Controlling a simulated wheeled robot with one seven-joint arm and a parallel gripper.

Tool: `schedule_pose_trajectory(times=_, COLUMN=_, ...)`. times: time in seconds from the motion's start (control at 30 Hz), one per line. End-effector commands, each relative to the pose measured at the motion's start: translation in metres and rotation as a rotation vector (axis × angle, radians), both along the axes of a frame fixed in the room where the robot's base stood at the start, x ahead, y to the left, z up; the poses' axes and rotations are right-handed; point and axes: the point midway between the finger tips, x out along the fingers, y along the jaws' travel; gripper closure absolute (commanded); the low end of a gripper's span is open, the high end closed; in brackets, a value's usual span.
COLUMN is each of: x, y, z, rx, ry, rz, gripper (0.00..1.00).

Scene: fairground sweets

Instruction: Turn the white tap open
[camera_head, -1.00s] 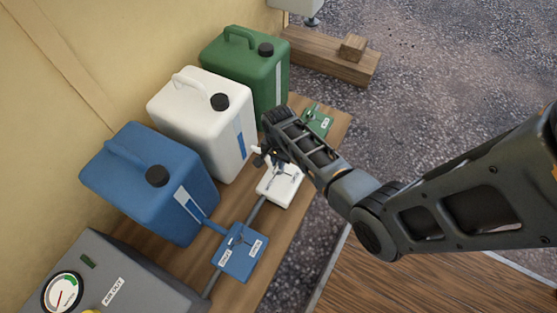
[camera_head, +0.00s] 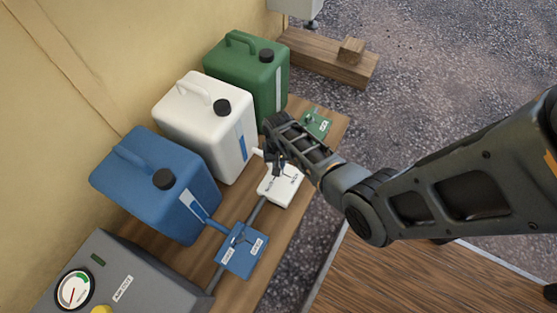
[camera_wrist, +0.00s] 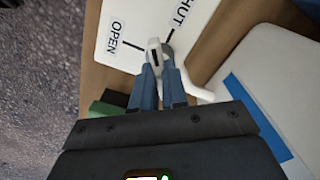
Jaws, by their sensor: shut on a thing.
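The white tap's plate (camera_head: 284,190) lies on the wooden bench in front of the white canister (camera_head: 206,112). In the wrist view the plate (camera_wrist: 135,18) carries the words OPEN and SHUT, each with a black line. My gripper (camera_wrist: 158,70) is shut on the tap's pale handle (camera_wrist: 154,46), whose visible end sits near where the lines converge. The fingers hide part of the handle, so its exact angle cannot be told. In the head view my gripper (camera_head: 276,164) is over the back of the plate, and my wrist partly covers the area.
A blue tap plate (camera_head: 240,252) and a green one (camera_head: 317,124) sit on either side. Blue (camera_head: 150,180) and green (camera_head: 240,75) canisters flank the white one. A grey gauge box (camera_head: 130,275) stands at front left. Open gravel lies right of the bench.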

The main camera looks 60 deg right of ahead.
Motion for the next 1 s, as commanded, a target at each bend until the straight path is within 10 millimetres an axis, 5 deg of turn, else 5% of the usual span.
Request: schedule_pose_trajectory(times=1.0, x=-0.0011, y=0.0004, z=-0.0004, rx=0.002, ry=0.002, rz=0.87, gripper=1.0)
